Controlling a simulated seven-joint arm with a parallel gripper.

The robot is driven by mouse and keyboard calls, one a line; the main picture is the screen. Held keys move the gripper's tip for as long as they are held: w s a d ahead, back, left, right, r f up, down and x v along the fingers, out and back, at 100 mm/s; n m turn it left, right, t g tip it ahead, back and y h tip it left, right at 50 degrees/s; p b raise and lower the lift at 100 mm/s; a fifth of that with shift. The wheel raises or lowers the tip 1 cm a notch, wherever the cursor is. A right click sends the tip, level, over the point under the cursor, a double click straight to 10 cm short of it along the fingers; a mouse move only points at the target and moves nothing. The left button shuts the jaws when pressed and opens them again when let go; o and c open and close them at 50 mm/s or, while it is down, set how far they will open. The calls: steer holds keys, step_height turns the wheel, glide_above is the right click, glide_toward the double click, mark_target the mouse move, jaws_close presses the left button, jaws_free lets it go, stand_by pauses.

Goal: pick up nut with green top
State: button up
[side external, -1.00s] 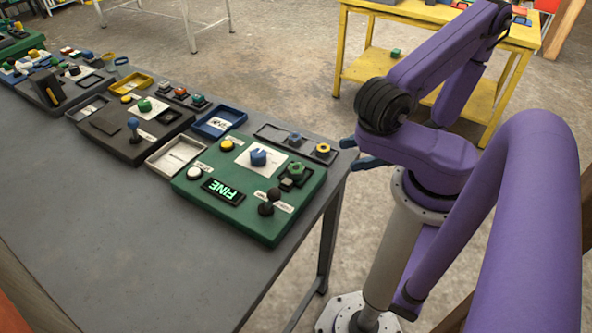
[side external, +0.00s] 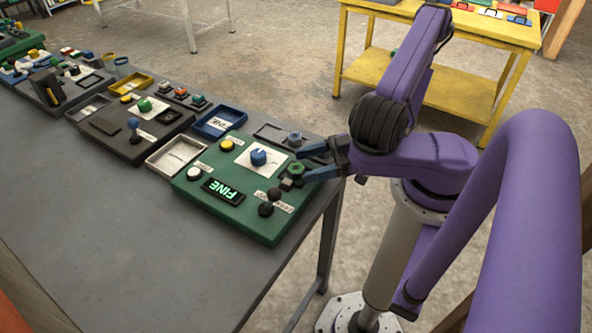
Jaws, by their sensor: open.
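The nut with the green top (side external: 296,168) sits at the right edge of the green control panel (side external: 238,223), next to small dark parts. My gripper (side external: 303,166) is open and comes in from the right. Its two blue-grey fingers are spread, one on the far side of the nut and one on the near side, with the tips close to it. I cannot tell whether either finger touches the nut. Nothing is held.
The panel carries a blue knob (side external: 258,157), yellow and white buttons, a black joystick (side external: 266,208) and a lit display (side external: 224,191). A dark tray with a blue-topped part (side external: 295,138) lies behind. The grey table's front (side external: 130,240) is clear.

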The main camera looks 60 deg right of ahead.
steer(key=shift+x, duration=1.05)
jaws_close()
